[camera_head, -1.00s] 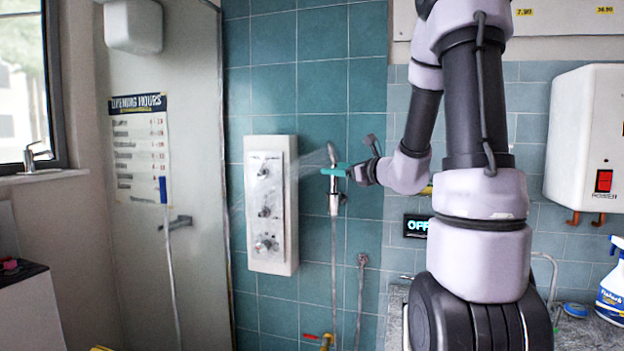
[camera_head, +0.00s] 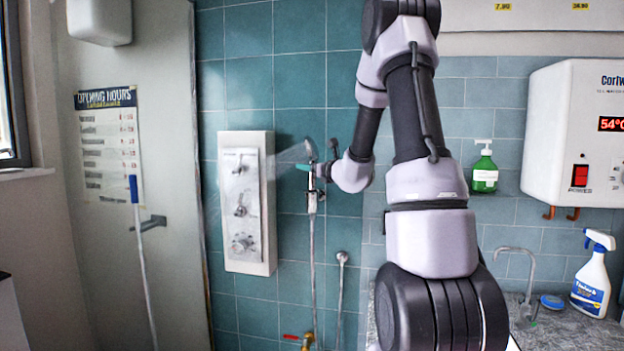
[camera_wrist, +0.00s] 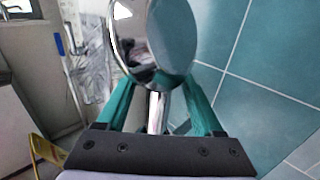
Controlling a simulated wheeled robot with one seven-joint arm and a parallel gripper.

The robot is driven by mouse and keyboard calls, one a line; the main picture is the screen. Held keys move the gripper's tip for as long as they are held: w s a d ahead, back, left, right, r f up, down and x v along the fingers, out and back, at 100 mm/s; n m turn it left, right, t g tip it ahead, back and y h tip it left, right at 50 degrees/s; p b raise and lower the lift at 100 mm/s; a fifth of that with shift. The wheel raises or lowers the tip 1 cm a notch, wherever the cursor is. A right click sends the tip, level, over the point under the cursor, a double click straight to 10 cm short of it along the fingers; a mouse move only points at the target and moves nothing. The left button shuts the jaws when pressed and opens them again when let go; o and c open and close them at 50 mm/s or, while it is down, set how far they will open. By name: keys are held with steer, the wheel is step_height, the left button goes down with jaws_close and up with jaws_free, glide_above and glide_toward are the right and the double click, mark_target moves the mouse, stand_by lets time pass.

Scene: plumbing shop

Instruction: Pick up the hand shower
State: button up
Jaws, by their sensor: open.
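The hand shower (camera_head: 310,152) is chrome and hangs upright on the teal tiled wall, with its hose running down below it. A faint spray seems to fan out to its left. My gripper (camera_head: 305,168) reaches it from the right, with its green fingers level with the neck below the head. In the wrist view the round chrome head (camera_wrist: 155,40) stands in front, and its handle (camera_wrist: 158,110) runs down between the two green fingers of my open gripper (camera_wrist: 160,100). The head hides part of the fingertips. I cannot tell whether a finger touches the handle.
A white shower panel with knobs (camera_head: 246,240) is on the wall to the left. A second hose (camera_head: 341,275) hangs to the right. A white water heater (camera_head: 580,130), a green soap bottle (camera_head: 485,172) and a spray bottle (camera_head: 592,280) are at the right.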

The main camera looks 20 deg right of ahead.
steer(key=shift+w+a, duration=0.15)
steer(key=shift+w, duration=0.8)
steer(key=shift+c, duration=0.3)
jaws_close()
steer(key=shift+r, duration=0.1)
step_height(320, 180, up, 10)
steer(key=shift+w, duration=0.15)
